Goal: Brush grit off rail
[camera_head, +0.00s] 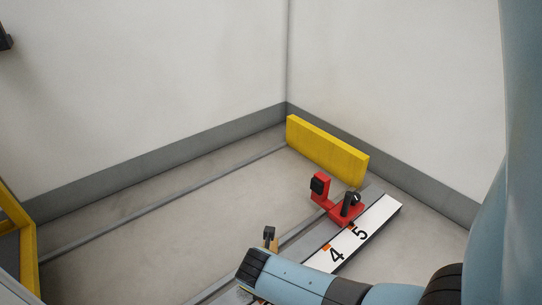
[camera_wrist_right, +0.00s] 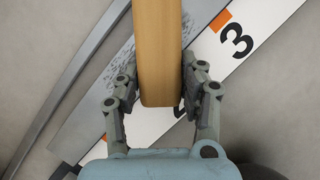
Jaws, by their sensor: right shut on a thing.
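The rail (camera_head: 302,243) is a flat grey strip on the floor, running along a white numbered strip (camera_head: 382,218). In the right wrist view the rail (camera_wrist_right: 112,62) runs diagonally behind a wooden brush handle (camera_wrist_right: 158,55). Dark specks of grit (camera_wrist_right: 92,76) lie on the rail left of the handle, with more grit (camera_wrist_right: 200,20) right of it. My right gripper (camera_wrist_right: 161,88) is shut on the handle from both sides, above the rail and strip. The bristles are out of view. My left gripper is not in view.
A red stop (camera_head: 346,213) with black parts stands at the rail's far end, with a yellow block (camera_head: 327,150) behind it. Walls meet in the far corner. A yellow frame (camera_head: 29,240) stands at the left edge.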

